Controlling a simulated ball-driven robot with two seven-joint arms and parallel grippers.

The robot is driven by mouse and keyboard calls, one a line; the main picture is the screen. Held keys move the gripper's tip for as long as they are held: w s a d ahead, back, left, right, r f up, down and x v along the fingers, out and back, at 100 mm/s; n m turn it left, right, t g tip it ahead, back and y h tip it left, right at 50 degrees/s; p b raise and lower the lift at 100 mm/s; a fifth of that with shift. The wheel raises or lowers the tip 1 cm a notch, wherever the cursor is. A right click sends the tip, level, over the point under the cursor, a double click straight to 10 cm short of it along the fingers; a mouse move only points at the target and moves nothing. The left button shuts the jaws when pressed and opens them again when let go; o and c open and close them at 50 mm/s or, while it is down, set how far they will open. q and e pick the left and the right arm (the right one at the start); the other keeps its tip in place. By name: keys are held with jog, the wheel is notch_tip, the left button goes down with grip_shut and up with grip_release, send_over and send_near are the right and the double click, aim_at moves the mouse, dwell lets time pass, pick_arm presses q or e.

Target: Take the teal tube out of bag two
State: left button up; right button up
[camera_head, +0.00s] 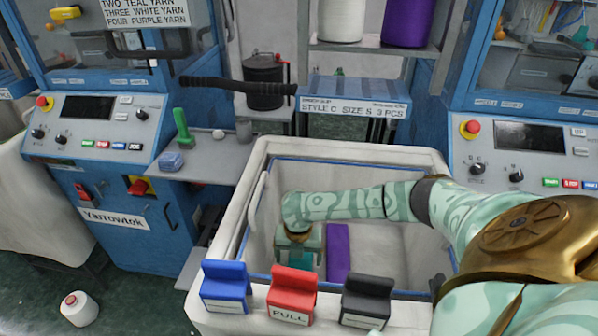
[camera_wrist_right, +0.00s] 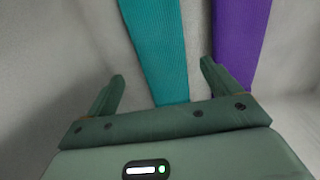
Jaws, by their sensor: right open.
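The teal tube (camera_wrist_right: 157,45) is a ribbed flat strip lying inside the white bin (camera_head: 443,165). In the right wrist view it runs between the fingers of my right gripper (camera_wrist_right: 163,75), which is open, with a gap showing on either side of the tube. In the head view my right gripper (camera_head: 298,262) reaches down into the left part of the bin and mostly hides the teal tube. A purple tube (camera_head: 337,253) lies just to its right, and it also shows in the wrist view (camera_wrist_right: 240,40) beyond the right finger. My left gripper is out of view.
Blue (camera_head: 225,285), red (camera_head: 291,292) and black (camera_head: 365,298) blocks sit on the bin's front rim. A grey shelf (camera_head: 213,160) with a green peg (camera_head: 183,130) is left of the bin. Machines stand on both sides.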

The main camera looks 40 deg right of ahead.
aim_at(299, 267)
jog(key=f, duration=0.1)
jog(key=f+b, duration=0.1)
jog(key=f, duration=0.2)
jog(key=shift+s+f+b, duration=0.25)
jog(key=shift+f+b, duration=0.15)
jog(key=shift+r, duration=0.1)
jog(key=shift+c, duration=0.6)
jog(key=c, duration=0.9)
jog(key=shift+c, duration=0.2)
